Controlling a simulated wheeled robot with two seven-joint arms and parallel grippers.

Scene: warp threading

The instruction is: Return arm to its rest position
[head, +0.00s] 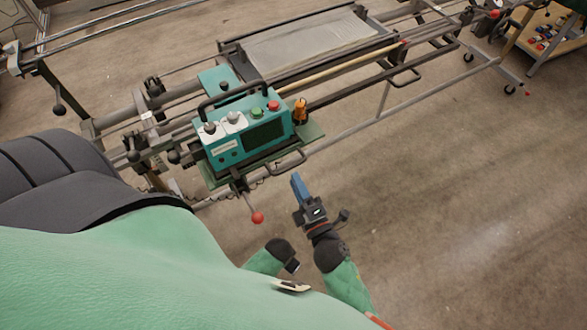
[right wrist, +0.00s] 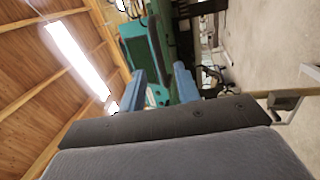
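My right gripper (head: 299,186), with blue fingers, hangs in free air over the floor, just in front of and below the teal control box (head: 240,136). In the right wrist view the two blue fingers of my right gripper (right wrist: 160,82) stand apart with nothing between them. The control box (right wrist: 140,45) shows beyond the fingers in that view. The right forearm hangs down in front of my body with its gripper pointing up and left in the head view. My left gripper is not in view.
The warp threading machine (head: 310,45) spans the upper part of the head view. A red-knobbed lever (head: 257,218) sticks out close to the left of my right gripper. Open concrete floor (head: 460,200) lies to the right. A cart (head: 550,40) stands far right.

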